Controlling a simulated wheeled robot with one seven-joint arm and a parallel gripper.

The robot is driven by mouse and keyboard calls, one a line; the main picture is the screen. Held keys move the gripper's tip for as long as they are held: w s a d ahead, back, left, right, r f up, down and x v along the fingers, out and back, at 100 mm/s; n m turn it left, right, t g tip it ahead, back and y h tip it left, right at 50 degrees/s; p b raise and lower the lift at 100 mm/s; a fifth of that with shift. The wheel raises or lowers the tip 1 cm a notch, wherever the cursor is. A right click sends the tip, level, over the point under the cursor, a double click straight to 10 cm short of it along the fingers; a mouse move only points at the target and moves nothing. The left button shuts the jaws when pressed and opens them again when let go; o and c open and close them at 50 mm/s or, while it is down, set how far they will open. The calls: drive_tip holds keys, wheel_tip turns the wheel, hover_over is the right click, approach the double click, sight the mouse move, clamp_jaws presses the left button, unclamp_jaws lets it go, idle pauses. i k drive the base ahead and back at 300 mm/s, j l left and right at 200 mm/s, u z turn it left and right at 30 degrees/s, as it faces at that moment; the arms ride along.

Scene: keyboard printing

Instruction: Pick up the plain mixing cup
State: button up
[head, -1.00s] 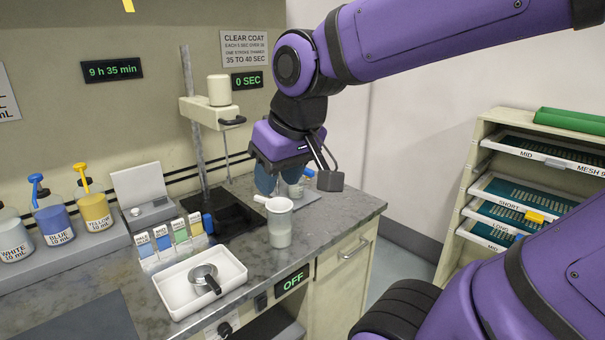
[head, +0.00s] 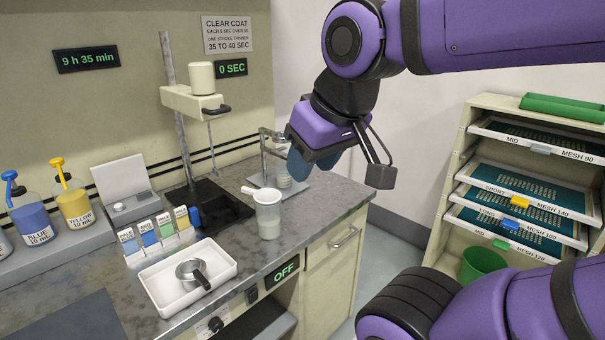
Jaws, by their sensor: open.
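A translucent pale cup (head: 268,216) with a white handle-like piece at its rim stands upright on the grey counter (head: 322,212), near its front edge. A second clear cup (head: 284,177) stands farther back under a metal stand; it is small in view. I cannot tell from markings which one is the plain mixing cup. My gripper (head: 312,164), with blue fingers, is open and empty. In the picture it is above and to the right of the front cup, apart from it, and just right of the back cup.
A white tray (head: 160,300) holds a metal cup with a dark handle (head: 194,272). A dispensing stand (head: 176,110) with a dark base is left of the cups. Pump bottles (head: 74,203) line the left. A rack of screens (head: 525,185) stands right, past a floor gap.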

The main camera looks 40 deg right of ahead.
sight(282, 179)
drive_tip(key=z, duration=0.8)
